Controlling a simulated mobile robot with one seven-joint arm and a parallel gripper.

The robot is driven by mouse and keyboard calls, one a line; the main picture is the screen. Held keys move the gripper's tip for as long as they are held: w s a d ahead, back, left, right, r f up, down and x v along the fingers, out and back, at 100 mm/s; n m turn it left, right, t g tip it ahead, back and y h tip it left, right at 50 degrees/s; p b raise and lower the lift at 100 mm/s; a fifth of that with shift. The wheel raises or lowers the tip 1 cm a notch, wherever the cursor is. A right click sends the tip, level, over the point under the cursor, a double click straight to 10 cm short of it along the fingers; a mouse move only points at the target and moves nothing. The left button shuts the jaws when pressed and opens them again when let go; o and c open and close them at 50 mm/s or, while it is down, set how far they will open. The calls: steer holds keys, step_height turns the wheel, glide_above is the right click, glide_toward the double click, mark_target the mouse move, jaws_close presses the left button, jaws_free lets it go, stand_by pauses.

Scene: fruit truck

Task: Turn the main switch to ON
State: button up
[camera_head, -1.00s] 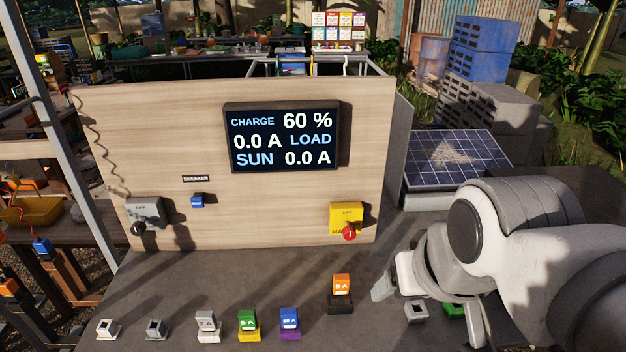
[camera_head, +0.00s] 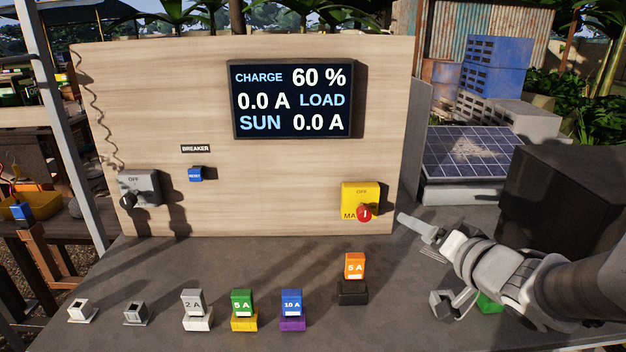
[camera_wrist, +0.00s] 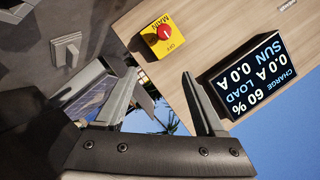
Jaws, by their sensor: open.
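The main switch is a yellow box (camera_head: 352,194) with a red knob (camera_head: 364,213), low on the right of the wooden panel. "OFF" shows at its top and part of "MAIN" below. In the wrist view the yellow box (camera_wrist: 149,42) and red knob (camera_wrist: 163,31) appear rotated, above the fingers. My gripper (camera_head: 420,258) is open and empty, right of the switch and apart from it. In the wrist view my gripper (camera_wrist: 158,77) has its two fingers spread, with nothing between them. The knob's exact setting is hard to read.
A display (camera_head: 292,99) reads 60 % charge and 0.0 A. A grey switch (camera_head: 139,187) and blue reset button (camera_head: 195,174) are on the left. Several fuses, including an orange one (camera_head: 354,266), stand on the bench. A solar panel (camera_head: 470,154) is behind my arm.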

steer(key=f+y, duration=0.1)
steer(key=f, duration=0.1)
steer(key=p, duration=0.9)
glide_toward(367, 216)
steer(key=b+x, duration=0.2)
steer(key=x, duration=0.7)
steer(key=shift+w+a, duration=0.1)
steer(key=shift+w, duration=0.2)
jaws_close()
